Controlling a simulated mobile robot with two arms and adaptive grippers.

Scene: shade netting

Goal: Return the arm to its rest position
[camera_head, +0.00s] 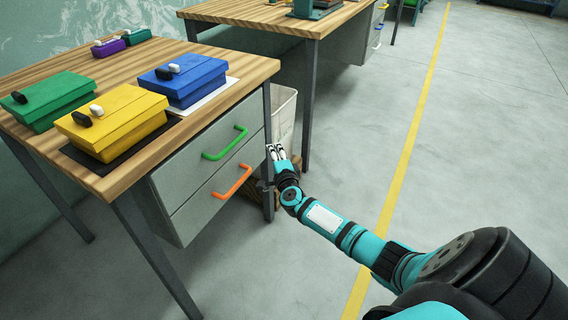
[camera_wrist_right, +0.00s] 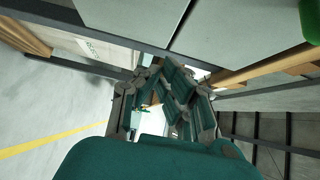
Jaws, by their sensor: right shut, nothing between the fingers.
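My right arm (camera_head: 345,235) reaches in from the lower right of the head view. Its right gripper (camera_head: 276,151) is at the right end of the drawer unit, beside the table leg and in front of a pale bin. The gripper is shut and empty. In the right wrist view its fingers (camera_wrist_right: 172,95) show below the grey drawer fronts. My left gripper is not in view.
A wooden table (camera_head: 255,68) holds a yellow box (camera_head: 115,115), a blue box (camera_head: 190,80) and a green box (camera_head: 50,98). Its drawers have a green handle (camera_head: 226,145) and an orange handle (camera_head: 232,182). A pale bin (camera_head: 284,112) stands behind. Floor (camera_head: 480,130) at right is clear.

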